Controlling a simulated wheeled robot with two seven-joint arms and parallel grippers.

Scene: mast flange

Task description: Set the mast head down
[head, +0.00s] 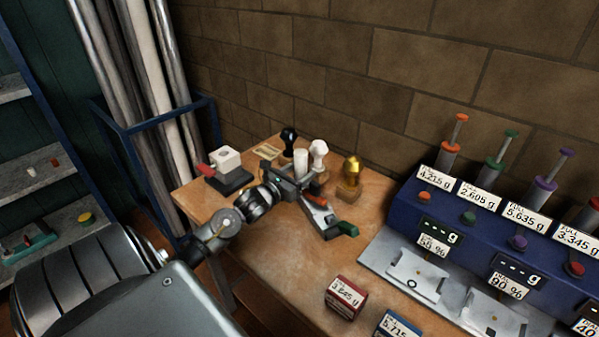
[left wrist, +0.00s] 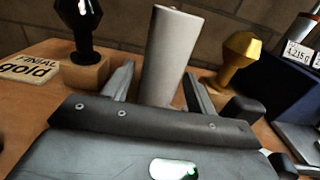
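A plain pale cylinder, which I take for the mast head (head: 301,162), stands upright at my left gripper (head: 297,181), among the finials on the wooden bench. In the left wrist view the cylinder (left wrist: 172,55) rises between the two fingers of my left gripper (left wrist: 160,85). A narrow gap seems to show at its left side; the right finger overlaps its edge. I cannot tell whether the fingers press on it. The gripper hides its lower end, so contact with the bench cannot be seen. My right gripper is not in view.
A black finial (head: 288,139), a white finial (head: 319,149) and a gold finial (head: 352,172) stand close by. A white block (head: 225,160) on a dark base is left. A red-and-green-handled tool (head: 330,221) lies in front. A blue dispenser (head: 408,205) fills the right.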

